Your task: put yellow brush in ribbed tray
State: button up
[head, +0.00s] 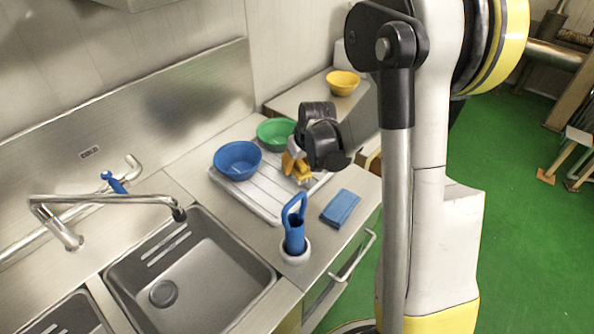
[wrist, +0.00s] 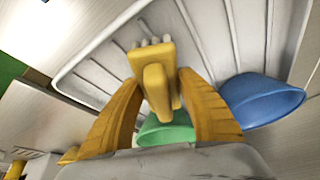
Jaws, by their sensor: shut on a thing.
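The yellow brush (wrist: 152,62) is between the two yellow fingers of my gripper (wrist: 163,88) in the wrist view, its pale bristles pointing away from my palm. In the head view my gripper (head: 294,163) is shut on the brush (head: 304,177) over the right part of the ribbed tray (head: 262,200). The pale grey tray, with raised ribs, lies on the steel counter; it also shows behind the brush in the wrist view (wrist: 225,30). I cannot tell whether the bristles touch the tray.
A blue bowl (head: 238,160) and a green bowl (head: 275,134) stand at the tray's left and back. A blue-handled tool stands in a white holder (head: 295,252) in front, beside a blue cloth (head: 340,207). The sink (head: 190,270) is at left, a yellow bowl (head: 343,83) behind.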

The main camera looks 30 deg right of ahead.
jog(key=shift+f, duration=0.55)
jog(key=shift+f, duration=0.2)
jog(key=o, duration=1.3)
jog(key=shift+r, duration=0.1)
